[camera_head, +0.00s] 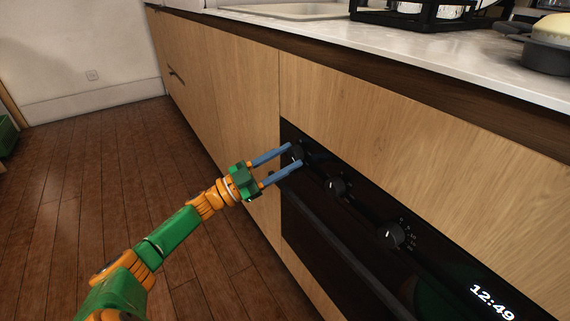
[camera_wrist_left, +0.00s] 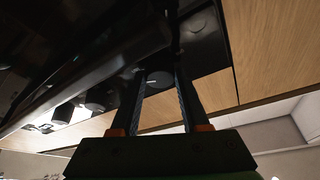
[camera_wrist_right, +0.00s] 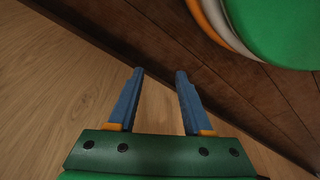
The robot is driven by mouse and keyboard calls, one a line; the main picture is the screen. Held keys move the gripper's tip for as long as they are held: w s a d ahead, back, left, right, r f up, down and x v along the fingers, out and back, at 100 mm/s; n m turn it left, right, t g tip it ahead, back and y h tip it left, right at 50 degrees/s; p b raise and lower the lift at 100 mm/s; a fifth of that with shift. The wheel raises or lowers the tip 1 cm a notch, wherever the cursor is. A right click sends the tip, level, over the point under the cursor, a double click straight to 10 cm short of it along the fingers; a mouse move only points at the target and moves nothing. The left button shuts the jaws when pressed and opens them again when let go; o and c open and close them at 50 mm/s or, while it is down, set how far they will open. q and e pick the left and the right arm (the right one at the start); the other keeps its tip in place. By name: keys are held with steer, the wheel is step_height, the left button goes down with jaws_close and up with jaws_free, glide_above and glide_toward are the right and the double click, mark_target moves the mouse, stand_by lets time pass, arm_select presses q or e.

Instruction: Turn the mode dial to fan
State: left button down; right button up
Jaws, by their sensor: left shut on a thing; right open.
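The black oven panel (camera_head: 365,214) has three round dials in a row. The leftmost dial (camera_head: 298,153) is between the blue fingers of my left gripper (camera_head: 295,156), which is shut on it. In the left wrist view this dial (camera_wrist_left: 158,82) shows a pale pointer mark between the fingers. The middle dial (camera_head: 336,187) and the right dial (camera_head: 391,236) are free, each with a white mark. The labels are too small to read, so I cannot tell which dial is marked as mode. My right gripper (camera_wrist_right: 160,72) is open and empty in the right wrist view.
The oven handle (camera_head: 335,250) runs below the dials, and a lit clock (camera_head: 492,301) is to their right. Wooden cabinet fronts (camera_head: 225,85) surround the oven. A pale countertop (camera_head: 400,50) overhangs above with a dark rack (camera_head: 410,14). The wooden floor (camera_head: 100,180) at left is clear.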

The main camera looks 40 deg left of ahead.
arm_select(q)
steer(key=shift+m, duration=0.4)
arm_select(e)
steer(key=shift+w+r, duration=0.25)
steer(key=shift+r, duration=0.15)
arm_select(q)
steer(key=shift+c, duration=2)
jaws_free()
steer(key=shift+s+a+f, duration=0.2)
steer(key=shift+s+a, duration=0.05)
steer(key=v, duration=0.6)
arm_select(e)
steer(key=shift+s+f, duration=0.4)
steer(key=shift+f, duration=0.25)
